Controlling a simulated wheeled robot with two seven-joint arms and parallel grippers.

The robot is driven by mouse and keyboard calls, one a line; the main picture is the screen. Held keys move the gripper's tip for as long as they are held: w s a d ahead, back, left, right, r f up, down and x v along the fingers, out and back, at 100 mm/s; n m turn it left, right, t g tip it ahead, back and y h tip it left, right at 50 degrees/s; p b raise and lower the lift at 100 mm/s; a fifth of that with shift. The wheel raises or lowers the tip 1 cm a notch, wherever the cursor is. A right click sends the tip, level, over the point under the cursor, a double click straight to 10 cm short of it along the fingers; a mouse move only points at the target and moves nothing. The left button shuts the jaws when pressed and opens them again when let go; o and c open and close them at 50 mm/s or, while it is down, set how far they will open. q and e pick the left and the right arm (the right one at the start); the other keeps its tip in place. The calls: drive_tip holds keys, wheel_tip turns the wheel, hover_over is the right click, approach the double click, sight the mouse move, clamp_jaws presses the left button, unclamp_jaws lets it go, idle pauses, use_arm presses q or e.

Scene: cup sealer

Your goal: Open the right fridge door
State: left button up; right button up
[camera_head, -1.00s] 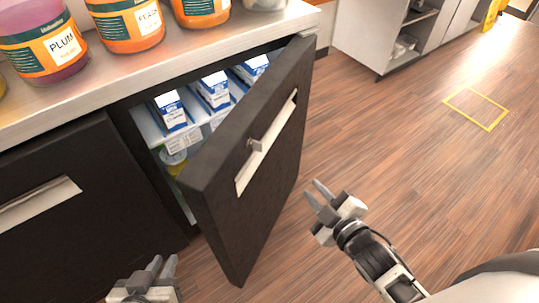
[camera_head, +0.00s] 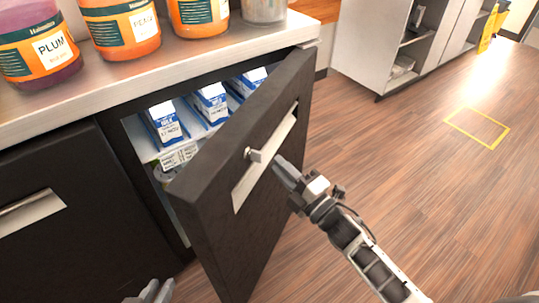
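The right fridge door (camera_head: 245,190) is black and stands partly open, swung out from the counter front. Its silver handle (camera_head: 252,185) is on the outer face, with a small knob-like bracket (camera_head: 255,156). My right gripper (camera_head: 279,166) is beside the handle on the outer side of the door, with its fingertips very close to the bracket. I cannot tell whether they touch it, and the finger gap is hidden. My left gripper (camera_head: 152,292) is at the bottom edge, apart from the door, with its two fingertips spread and empty.
Milk cartons (camera_head: 164,122) stand on a shelf inside the fridge. The closed left door (camera_head: 70,235) has its own handle (camera_head: 30,210). Jars (camera_head: 125,25) stand on the counter (camera_head: 160,75). The wooden floor (camera_head: 420,190) at right is clear, with a yellow outlined square (camera_head: 477,128).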

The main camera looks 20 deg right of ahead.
sight(270, 157)
drive_tip(key=shift+x, duration=2.3)
clamp_jaws()
drive_tip(key=shift+d, duration=0.1)
